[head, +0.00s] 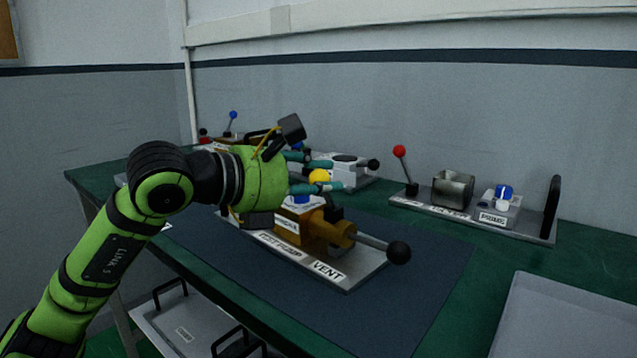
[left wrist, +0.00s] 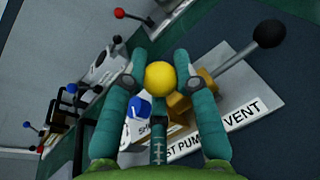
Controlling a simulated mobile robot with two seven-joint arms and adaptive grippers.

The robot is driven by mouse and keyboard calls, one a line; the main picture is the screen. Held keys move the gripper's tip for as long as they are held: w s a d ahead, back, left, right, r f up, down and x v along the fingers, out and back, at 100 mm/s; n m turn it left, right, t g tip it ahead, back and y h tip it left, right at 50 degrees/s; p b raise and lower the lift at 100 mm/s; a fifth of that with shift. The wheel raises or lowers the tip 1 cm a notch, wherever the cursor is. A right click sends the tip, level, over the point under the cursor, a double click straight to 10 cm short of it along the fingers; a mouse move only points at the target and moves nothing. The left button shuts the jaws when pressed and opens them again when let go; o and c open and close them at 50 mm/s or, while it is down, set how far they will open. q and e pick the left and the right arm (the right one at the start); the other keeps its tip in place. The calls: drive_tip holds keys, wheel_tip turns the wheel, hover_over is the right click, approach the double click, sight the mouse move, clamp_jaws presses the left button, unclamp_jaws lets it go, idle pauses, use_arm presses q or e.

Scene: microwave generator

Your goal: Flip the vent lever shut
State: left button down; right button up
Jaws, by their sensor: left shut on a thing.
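The test pump unit, a brass body on a grey plate (head: 356,276), stands on the blue mat. Its VENT label (head: 328,271) lies at the right end, near a lever with a black ball (head: 399,252) that sticks out to the right. The lever also shows in the left wrist view (left wrist: 268,34). A yellow ball knob (head: 319,177) sits above the unit. My left gripper (head: 316,174) reaches in from the left and is shut on the yellow knob, which shows between its teal fingers in the left wrist view (left wrist: 160,78). The knob's stem is hidden.
A blue-and-white valve (left wrist: 139,107) stands close by the left finger. Behind is a unit with a red-ball lever (head: 400,151), a metal box (head: 453,189) and a blue PRIME knob (head: 504,191). A grey panel (head: 565,317) lies front right. The mat's front is clear.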

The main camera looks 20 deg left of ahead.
use_arm(q)
drive_tip(key=shift+r, duration=0.15)
drive_tip(key=c, duration=0.9)
unclamp_jaws()
drive_tip(key=shift+c, duration=0.2)
drive_tip(key=shift+s+a, duration=0.1)
drive_tip(key=v, duration=1.1)
drive_tip(key=shift+s+a, duration=0.2)
drive_tip(key=shift+s, duration=0.2)
